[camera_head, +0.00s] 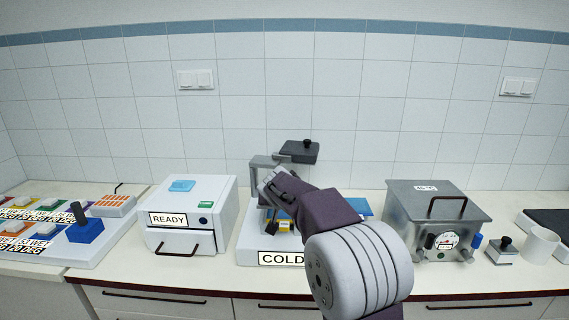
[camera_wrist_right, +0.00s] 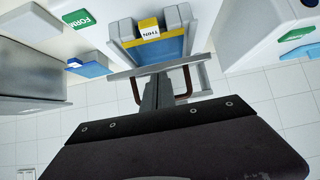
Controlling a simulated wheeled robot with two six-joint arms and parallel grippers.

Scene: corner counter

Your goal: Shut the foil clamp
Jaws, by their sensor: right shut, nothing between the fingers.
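The foil clamp is probably the grey frame (camera_head: 268,160) on the white base labelled COLD (camera_head: 250,242), at the middle of the counter. A dark plate with a black knob (camera_head: 300,152) stands raised at its top. My right gripper (camera_head: 268,184) is in front of the frame, shut and empty, and its arm hides much of the station. In the right wrist view, the closed fingers (camera_wrist_right: 157,92) reach toward a grey crossbar (camera_wrist_right: 185,66) and a brown handle (camera_wrist_right: 184,92). Beyond them are a blue pad (camera_wrist_right: 160,50) and a yellow block labelled THIN (camera_wrist_right: 149,28). Contact cannot be told. My left gripper is out of view.
Farther right are a black-knobbed block (camera_head: 502,252) and white mug (camera_head: 541,246). The counter's front strip is clear.

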